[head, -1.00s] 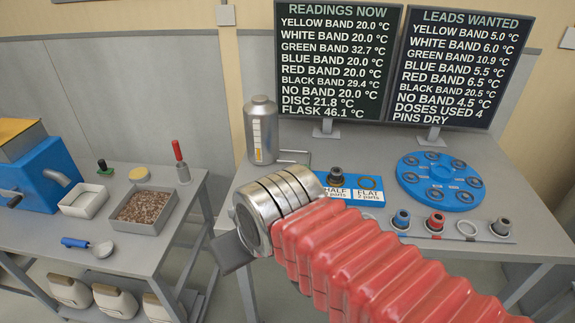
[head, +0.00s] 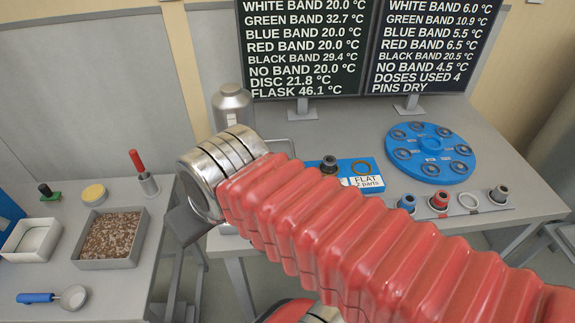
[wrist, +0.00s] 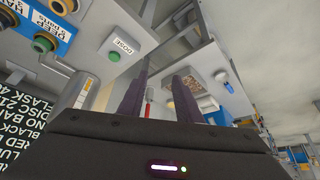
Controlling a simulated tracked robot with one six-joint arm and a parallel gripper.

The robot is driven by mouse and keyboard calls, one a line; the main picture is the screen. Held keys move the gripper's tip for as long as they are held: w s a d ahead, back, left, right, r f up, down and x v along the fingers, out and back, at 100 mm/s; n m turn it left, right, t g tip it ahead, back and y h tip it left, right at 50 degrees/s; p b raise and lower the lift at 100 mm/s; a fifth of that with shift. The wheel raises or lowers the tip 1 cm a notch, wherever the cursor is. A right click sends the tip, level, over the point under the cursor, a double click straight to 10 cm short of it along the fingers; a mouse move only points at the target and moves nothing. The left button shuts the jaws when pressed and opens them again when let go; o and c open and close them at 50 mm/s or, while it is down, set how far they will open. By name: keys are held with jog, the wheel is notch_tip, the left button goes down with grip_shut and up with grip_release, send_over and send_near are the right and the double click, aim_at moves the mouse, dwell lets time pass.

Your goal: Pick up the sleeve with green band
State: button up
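In the wrist view, which is tipped over, a sleeve with a green band (wrist: 42,43) appears to stand on the blue block (wrist: 58,30), near its DEEP and HALF labels. It does not show in the head view, where my arm covers part of the block. My gripper (wrist: 163,88) has its two dark fingers apart with nothing between them. It points away from the sleeve, towards the floor gap and left bench. In the head view only the gripper's dark body (head: 187,222) shows, left of the blue block (head: 345,170).
A dark sleeve (head: 329,166) stands on the block. Blue-banded (head: 406,204) and red-banded (head: 438,200) sleeves stand in a row at right, beside a pale ring (head: 468,202). A steel flask (head: 232,108) and blue disc (head: 431,152) stand behind. A green button (wrist: 115,56) sits near a DOSE label.

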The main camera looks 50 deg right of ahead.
jog(key=shift+o, duration=0.5)
jog(key=o, duration=0.3)
jog(key=shift+w+d+r+m, duration=0.1)
jog(key=shift+w+d+m, duration=0.1)
jog(key=shift+d+m, duration=0.15)
jog(key=shift+o, duration=0.9)
jog(key=w+d+m+g, duration=0.1)
jog(key=w+d+m, duration=0.2)
jog(key=d+m, duration=0.4)
jog(key=r+m, duration=0.1)
jog(key=m, duration=0.1)
jog(key=shift+w+m, duration=0.3)
jog(key=shift+m, duration=0.05)
jog(key=d+f+m, duration=0.1)
jog(key=d+m, duration=2.3)
jog(key=d, duration=0.2)
jog(key=shift+d+f+m, duration=0.25)
jog(key=shift+f+m, duration=0.05)
jog(key=shift+f, duration=0.1)
jog(key=shift+w, duration=0.1)
